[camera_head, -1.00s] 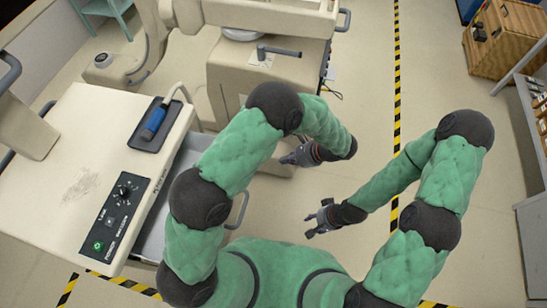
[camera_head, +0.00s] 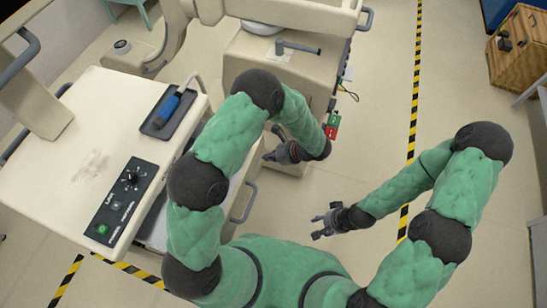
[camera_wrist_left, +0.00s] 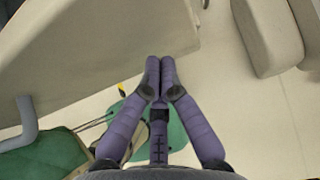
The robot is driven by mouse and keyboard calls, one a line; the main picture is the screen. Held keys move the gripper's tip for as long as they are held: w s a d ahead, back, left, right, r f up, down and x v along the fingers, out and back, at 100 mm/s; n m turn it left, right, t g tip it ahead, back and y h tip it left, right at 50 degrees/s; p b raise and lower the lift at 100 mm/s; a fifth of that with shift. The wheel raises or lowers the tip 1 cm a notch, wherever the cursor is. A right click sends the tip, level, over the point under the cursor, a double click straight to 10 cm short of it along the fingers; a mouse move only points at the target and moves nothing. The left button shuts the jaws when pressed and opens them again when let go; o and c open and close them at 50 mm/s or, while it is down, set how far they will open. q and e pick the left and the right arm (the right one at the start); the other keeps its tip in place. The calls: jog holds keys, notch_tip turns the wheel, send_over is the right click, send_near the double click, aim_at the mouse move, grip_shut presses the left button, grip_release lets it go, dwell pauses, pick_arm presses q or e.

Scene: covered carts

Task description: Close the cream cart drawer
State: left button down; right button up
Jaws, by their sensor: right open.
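The cream cart (camera_head: 60,130) stands at the left in the head view. Its drawer (camera_head: 155,228) sticks out to the right, with a grey inside and a curved grey handle (camera_head: 247,205) at its outer side. My left arm hides much of the drawer. My left gripper (camera_head: 270,157) is up and to the right of the handle, apart from it in the picture. In the left wrist view its fingertips (camera_wrist_left: 160,62) meet, with nothing seen between them. My right gripper (camera_head: 318,226) is open and empty over the floor, right of the handle.
A blue-handled tool lies in a dark tray (camera_head: 157,125) on the cart top, near a control panel (camera_head: 122,200). Another cream machine (camera_head: 255,60) stands behind. A wooden crate (camera_head: 520,50) is at the far right. Floor (camera_head: 375,120) is clear around my right arm.

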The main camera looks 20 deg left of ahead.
pick_arm(q)
jog(key=shift+a, duration=0.1)
jog(key=a+b, duration=0.1)
jog(key=a, duration=0.7)
jog(key=w+a+b, duration=0.1)
jog(key=a, duration=0.7)
jog(key=w+a+b, duration=0.1)
jog(key=a, duration=0.7)
jog(key=shift+a, duration=0.15)
pick_arm(e)
notch_tip(320, 180, down, 3)
jog(key=shift+f, duration=0.2)
pick_arm(q)
jog(key=shift+d, duration=0.4)
jog(key=d+f+p+v, duration=0.1)
jog(key=v, duration=1.1)
jog(key=shift+s+d+f+p, duration=0.25)
jog(key=shift+d+p, duration=0.1)
jog(key=shift+d, duration=0.1)
pick_arm(e)
jog(key=shift+s+d+r, duration=0.25)
jog(key=shift+d+r, duration=0.05)
jog(key=shift+r, duration=0.2)
jog(key=shift+s+d+r, duration=0.2)
jog(key=shift+d+r, duration=0.05)
jog(key=shift+r, duration=0.25)
